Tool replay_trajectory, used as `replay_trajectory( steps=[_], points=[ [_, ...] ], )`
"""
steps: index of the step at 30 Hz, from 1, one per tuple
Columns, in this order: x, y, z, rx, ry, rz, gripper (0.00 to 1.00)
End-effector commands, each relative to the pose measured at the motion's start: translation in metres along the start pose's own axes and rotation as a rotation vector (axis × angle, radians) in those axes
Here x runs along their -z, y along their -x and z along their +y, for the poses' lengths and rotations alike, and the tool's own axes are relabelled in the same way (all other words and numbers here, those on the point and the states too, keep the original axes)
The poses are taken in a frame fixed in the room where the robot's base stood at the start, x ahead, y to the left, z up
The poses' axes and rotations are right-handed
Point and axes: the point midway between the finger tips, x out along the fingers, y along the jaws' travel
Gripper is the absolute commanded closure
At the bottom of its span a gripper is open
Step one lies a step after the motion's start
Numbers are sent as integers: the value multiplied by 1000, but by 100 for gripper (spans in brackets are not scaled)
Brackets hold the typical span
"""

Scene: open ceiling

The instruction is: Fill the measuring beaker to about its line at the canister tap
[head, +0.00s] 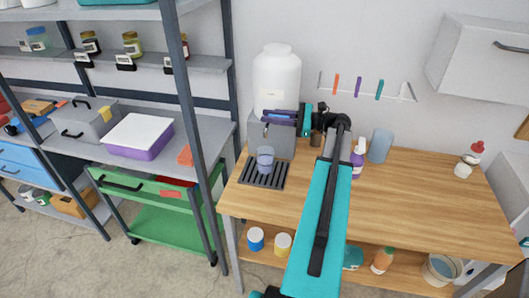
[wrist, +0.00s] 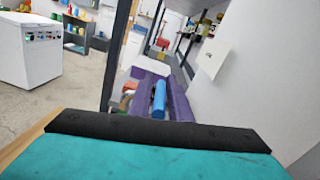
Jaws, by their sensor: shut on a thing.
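The white canister (head: 277,80) stands on a grey block (head: 284,135) at the back left of the wooden bench. Its tap (head: 265,128) is at the front, mostly hidden by my gripper. The measuring beaker (head: 265,162) stands upright on the dark drip tray (head: 250,179), below the tap. It looks blue-grey; its line and liquid level are too small to read. My gripper (head: 268,117) reaches in from the right, its purple fingers at the tap, shut on what seems to be the tap handle. In the wrist view, a blue rod (wrist: 159,99) lies between the purple fingers.
A blue cup (head: 380,146) and a purple bottle (head: 358,160) stand right of my arm. A small red-topped bottle (head: 476,149) is farther right. A metal shelf rack (head: 185,90) stands close on the left. The bench's front middle and right are clear.

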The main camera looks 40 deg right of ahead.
Motion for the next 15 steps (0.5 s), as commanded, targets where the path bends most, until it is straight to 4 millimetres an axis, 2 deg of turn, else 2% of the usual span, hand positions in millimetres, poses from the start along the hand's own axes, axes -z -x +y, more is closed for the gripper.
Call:
replay_trajectory(
  steps=[15],
  points=[
    [-2,1,-3,-22,4,-8,100]
  ],
)
